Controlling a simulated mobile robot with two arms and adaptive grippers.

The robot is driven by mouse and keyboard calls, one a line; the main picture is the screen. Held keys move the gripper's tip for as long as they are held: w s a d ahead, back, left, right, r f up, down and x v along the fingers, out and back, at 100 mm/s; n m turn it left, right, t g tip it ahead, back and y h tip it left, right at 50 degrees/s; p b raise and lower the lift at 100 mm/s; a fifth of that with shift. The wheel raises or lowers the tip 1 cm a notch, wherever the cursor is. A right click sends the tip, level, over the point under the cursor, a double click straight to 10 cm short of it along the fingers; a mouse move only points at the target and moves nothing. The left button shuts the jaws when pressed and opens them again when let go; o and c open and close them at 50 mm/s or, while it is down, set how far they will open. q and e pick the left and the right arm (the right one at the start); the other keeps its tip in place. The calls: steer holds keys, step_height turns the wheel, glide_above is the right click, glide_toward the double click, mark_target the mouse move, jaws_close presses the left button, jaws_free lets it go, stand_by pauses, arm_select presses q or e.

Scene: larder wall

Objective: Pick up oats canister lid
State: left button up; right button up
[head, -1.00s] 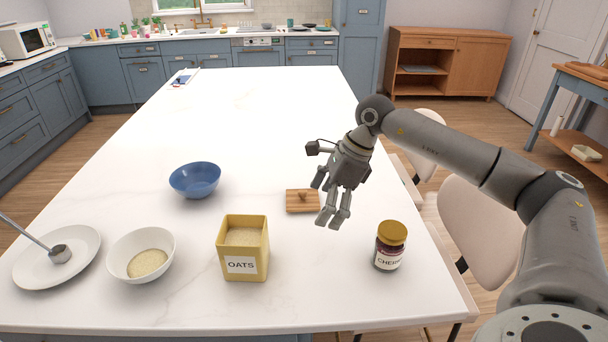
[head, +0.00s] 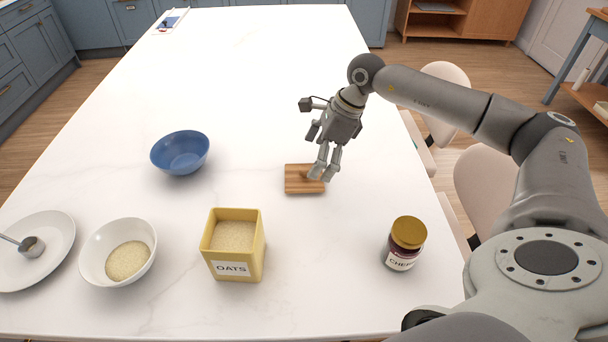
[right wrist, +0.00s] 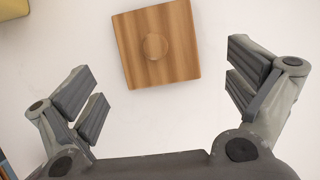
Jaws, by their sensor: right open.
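The oats canister lid (head: 298,184) is a square wooden lid with a round knob, lying flat on the white table. It also shows whole in the right wrist view (right wrist: 176,62), beyond the fingers. The yellow oats canister (head: 246,262) stands lidless at its lower left, filled with oats. My right gripper (head: 324,174) is open and empty, its fingertips just above the right part of the lid in the head view. In the right wrist view its fingers (right wrist: 168,92) are spread wide, one on each side and short of the lid. My left gripper is out of view.
A jar with a gold cap (head: 404,243) stands to the right on the table (head: 330,290). A blue bowl (head: 180,153), a white bowl of oats (head: 94,268) and a white plate with a scoop (head: 60,240) are to the left.

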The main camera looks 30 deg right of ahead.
mark_target(308, 168)
steer(key=shift+a+f, duration=0.2)
steer(key=shift+f, duration=0.15)
steer(key=p+x, duration=0.1)
steer(key=x, duration=0.2)
steer(key=shift+a+f+p, duration=0.2)
steer(key=shift+a+p, duration=0.05)
steer(key=shift+p, duration=0.15)
steer(key=shift+w+a+f, duration=0.1)
steer(key=shift+w+f, duration=0.05)
steer(key=shift+f, duration=0.25)
steer(key=c, duration=0.9)
steer(key=shift+r, duration=0.1)
